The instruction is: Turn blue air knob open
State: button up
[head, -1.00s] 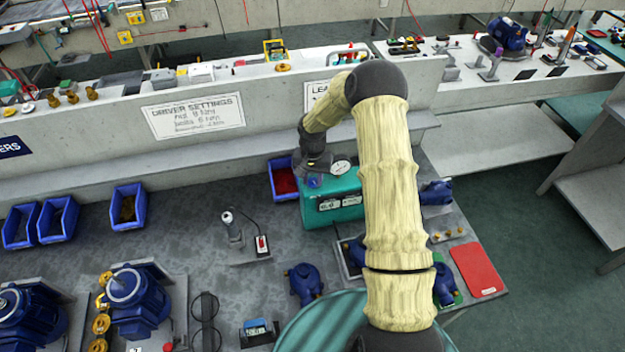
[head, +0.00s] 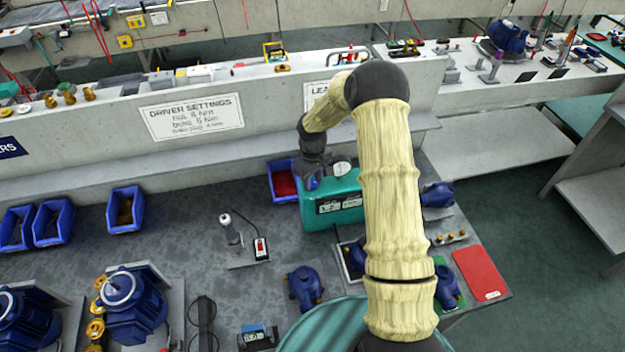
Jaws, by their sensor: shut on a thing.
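The blue air knob (head: 313,183) shows as a small blue patch on top of the teal box (head: 334,221) at the back of the bench. My gripper (head: 313,178) points down over the box's top left and is shut on the blue knob. The gripper hides most of the knob, so its turn angle cannot be read.
A blue bin with red contents (head: 284,182) stands close left of the teal box. Blue pump parts (head: 304,287) and a red mat (head: 480,274) lie nearer. A grey ledge (head: 200,158) runs behind.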

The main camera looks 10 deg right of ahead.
aim_at(312, 182)
jog(key=shift+w+r+n, duration=0.15)
jog(key=shift+w+n, duration=0.05)
jog(key=shift+n, duration=1.3)
jog(key=o, duration=1)
jog(key=shift+s, duration=0.1)
notch_tip(312, 182, up, 17)
jog(key=b, duration=0.3)
jog(key=shift+r, duration=0.15)
jog(key=s+m+t, duration=0.1)
jog(key=s+m, duration=0.2)
jog(key=s, duration=0.5)
jog(key=s+f+m, duration=0.1)
jog(key=s+m, duration=0.2)
jog(key=s, duration=0.6)
jog(key=s+f+m+t, duration=0.1)
jog(key=s+m, duration=0.2)
jog(key=s, duration=0.5)
jog(key=shift+s+a+t, duration=0.15)
jog(key=shift+s+t, duration=0.15)
